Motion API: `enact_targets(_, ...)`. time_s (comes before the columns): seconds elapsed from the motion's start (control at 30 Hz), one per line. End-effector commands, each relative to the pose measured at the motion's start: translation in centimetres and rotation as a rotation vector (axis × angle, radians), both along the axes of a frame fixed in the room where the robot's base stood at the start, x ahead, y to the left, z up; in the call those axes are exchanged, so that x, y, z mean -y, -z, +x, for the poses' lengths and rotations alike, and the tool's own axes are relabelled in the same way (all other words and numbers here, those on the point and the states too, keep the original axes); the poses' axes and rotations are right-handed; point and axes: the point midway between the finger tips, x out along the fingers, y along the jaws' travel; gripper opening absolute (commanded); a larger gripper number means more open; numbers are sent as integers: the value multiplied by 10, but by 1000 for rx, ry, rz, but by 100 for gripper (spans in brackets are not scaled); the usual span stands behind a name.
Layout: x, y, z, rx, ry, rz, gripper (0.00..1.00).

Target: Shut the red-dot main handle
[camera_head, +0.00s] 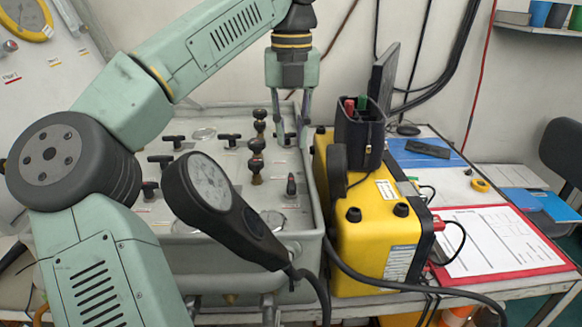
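The grey-green air panel (225,190) carries several black T-shaped handles and round knobs. I cannot make out a red dot on any of them, so I cannot tell which is the main handle. My gripper (291,135) points down over the panel's back right part. Its two fingers are apart, with a gap between them. A small black handle (289,138) shows low between the fingertips; I cannot tell whether they touch it. Another black handle (291,186) stands upright nearer the panel's right front.
A black hand-held gauge (212,185) with a hose rises in front of the panel and hides part of it. A yellow case (370,225) with a black holder (360,135) stands close on the right. A red clipboard (490,240) lies further right.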

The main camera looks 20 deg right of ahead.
Motion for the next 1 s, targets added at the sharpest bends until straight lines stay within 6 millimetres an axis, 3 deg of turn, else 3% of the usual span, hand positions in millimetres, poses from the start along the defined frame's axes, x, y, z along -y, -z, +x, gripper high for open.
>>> enact_targets(0.3, 0, 58, 0, -4, 4, -4, 20)
enact_targets(0.5, 0, 81, 0, -2, 2, -4, 20)
enact_targets(0.9, 0, 89, 0, 2, 1, -2, 20)
enact_targets(1.0, 0, 89, 0, 2, 1, -2, 14)
